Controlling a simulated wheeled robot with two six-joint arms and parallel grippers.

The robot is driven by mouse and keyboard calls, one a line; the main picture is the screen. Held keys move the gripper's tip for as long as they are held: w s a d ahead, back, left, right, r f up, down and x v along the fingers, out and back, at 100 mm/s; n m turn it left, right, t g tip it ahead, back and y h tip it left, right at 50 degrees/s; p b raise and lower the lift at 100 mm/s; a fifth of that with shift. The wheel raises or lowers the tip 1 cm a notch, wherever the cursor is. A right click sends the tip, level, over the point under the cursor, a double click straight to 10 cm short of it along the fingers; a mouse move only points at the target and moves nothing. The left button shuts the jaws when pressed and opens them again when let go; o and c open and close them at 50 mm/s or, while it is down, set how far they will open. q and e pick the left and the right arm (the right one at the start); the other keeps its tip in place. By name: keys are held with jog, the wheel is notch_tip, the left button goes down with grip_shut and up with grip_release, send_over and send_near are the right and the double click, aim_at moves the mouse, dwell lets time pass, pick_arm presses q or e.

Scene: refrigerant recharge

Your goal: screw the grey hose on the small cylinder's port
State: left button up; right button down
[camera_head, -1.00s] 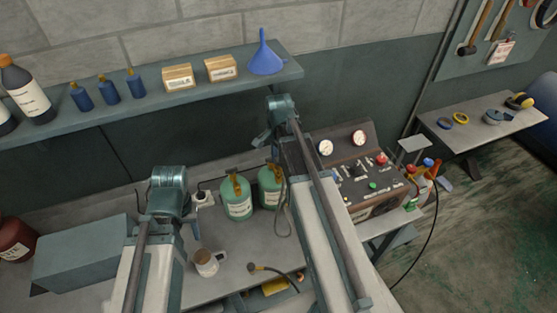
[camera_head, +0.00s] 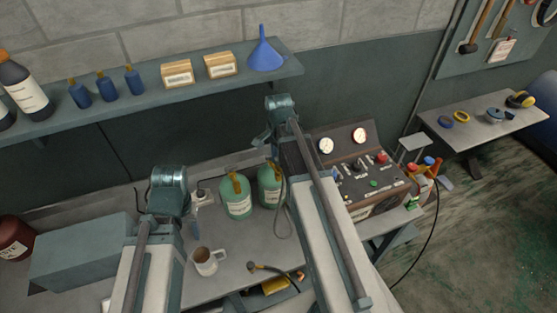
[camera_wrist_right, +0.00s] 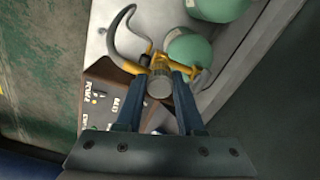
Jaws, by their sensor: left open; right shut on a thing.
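Two green cylinders with yellow valves stand on the bench, a left one (camera_head: 236,200) and a right one (camera_head: 269,188). Both also show in part in the right wrist view, the nearer one (camera_wrist_right: 188,47) close to the fingers. The grey hose (camera_wrist_right: 112,35) curves up to a yellow fitting (camera_wrist_right: 158,62); its loop (camera_head: 283,234) hangs beside the right cylinder. My right gripper (camera_wrist_right: 159,100) is shut on the hose's round grey end (camera_wrist_right: 160,86). I cannot tell whether this end touches a port. My left gripper (camera_head: 199,196) is open, left of the cylinders and largely hidden by its arm.
A mug (camera_head: 205,262) and a black hose with a brass end (camera_head: 268,269) are on the bench's front part. A gauge panel (camera_head: 365,175) stands right of the cylinders. A shelf (camera_head: 150,105) with bottles, boxes and a blue funnel (camera_head: 265,55) runs above.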

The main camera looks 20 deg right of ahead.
jog(key=shift+f+b, duration=1)
dwell(0.8)
jog(key=shift+m, duration=1.8)
jog(key=m, duration=0.3)
jog(key=shift+m, duration=0.3)
jog(key=shift+m, duration=1.8)
